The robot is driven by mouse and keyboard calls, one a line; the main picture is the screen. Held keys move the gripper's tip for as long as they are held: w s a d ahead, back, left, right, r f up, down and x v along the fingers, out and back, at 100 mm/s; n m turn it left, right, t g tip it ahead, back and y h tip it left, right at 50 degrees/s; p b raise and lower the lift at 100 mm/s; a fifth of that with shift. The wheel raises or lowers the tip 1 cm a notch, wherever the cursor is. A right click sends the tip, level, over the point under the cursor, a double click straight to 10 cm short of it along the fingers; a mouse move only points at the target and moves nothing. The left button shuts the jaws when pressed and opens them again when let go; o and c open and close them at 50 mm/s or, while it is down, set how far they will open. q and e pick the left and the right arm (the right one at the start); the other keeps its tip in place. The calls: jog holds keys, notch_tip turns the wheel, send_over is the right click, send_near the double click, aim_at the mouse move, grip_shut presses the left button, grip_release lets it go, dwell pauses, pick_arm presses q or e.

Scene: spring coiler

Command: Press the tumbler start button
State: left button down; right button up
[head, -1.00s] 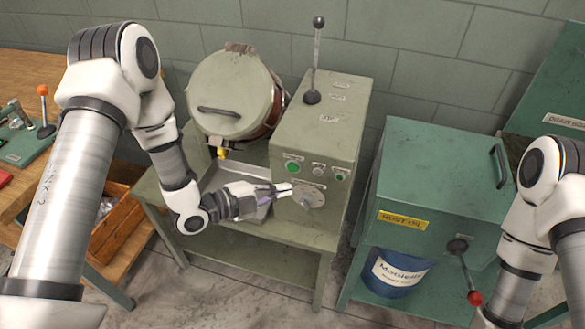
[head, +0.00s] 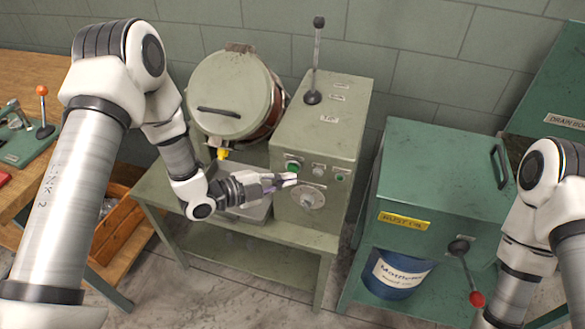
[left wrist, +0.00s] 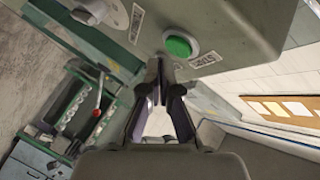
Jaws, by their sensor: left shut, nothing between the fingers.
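The tumbler (head: 232,97) is a round drum with a closed lid and handle, beside a grey-green control box (head: 318,140). The green start button (head: 293,167) is on the box's front, above a round dial (head: 308,197). My left gripper (head: 292,180) is shut and empty, its tips just below the green button in the head view. In the left wrist view the green button (left wrist: 178,46) is just beyond the shut fingertips (left wrist: 160,62). I cannot tell whether they touch the box. My right gripper is out of view.
A tall lever (head: 316,60) rises from the box top. A green quench cabinet (head: 440,185) with a red-knobbed lever (head: 475,298) and a blue bucket (head: 395,272) stands to the right. A wooden bench (head: 50,90) is at left. A metal tray (head: 245,208) lies below the drum.

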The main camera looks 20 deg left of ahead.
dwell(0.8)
pick_arm(q)
jog(key=shift+w, duration=0.4)
